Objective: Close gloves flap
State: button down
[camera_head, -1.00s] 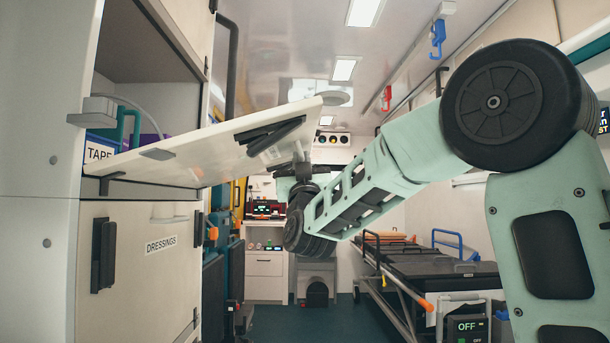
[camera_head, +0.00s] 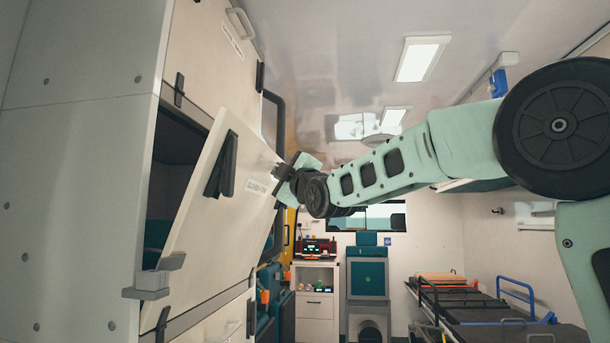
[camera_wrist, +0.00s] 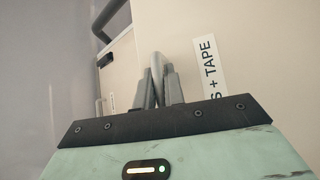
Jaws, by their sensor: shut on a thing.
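The gloves flap (camera_head: 210,225) is a cream panel hinged along its low edge on the left-hand cabinet. It stands steeply tilted, its upper edge apart from the cabinet, leaving a dark gap at its left side. Its label shows in part as "S + TAPE" in the wrist view (camera_wrist: 209,72). My gripper (camera_head: 282,172) is at the flap's outer face near its upper right part. In the wrist view my gripper (camera_wrist: 159,85) has its two grey fingers closed around the flap's grey loop handle (camera_wrist: 157,62).
A shut upper cabinet door (camera_head: 215,50) is above the opening. A teal item (camera_head: 157,235) shows inside the compartment. A stretcher (camera_head: 490,315) stands at the lower right, and a white drawer unit (camera_head: 315,305) at the back. The aisle between is open.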

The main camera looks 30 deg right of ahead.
jog(key=w+a+r+n+g+p, duration=0.2)
jog(key=w+a+r+n+p, duration=0.1)
jog(key=w+a+p, duration=0.3)
jog(key=shift+a+n+g+y+p, duration=0.3)
jog(key=shift+a+g, duration=0.1)
jog(key=shift+a, duration=0.45)
jog(key=shift+r, duration=0.15)
jog(key=c, duration=1.5)
grip_release()
jog(key=shift+w+a, duration=0.1)
jog(key=shift+w, duration=0.05)
jog(key=d+b+v, duration=0.1)
jog(key=b+v, duration=0.3)
jog(key=v, duration=1.1)
jog(key=shift+d+f+b, duration=0.25)
jog(key=shift+d+b, duration=0.05)
jog(key=shift+d, duration=0.05)
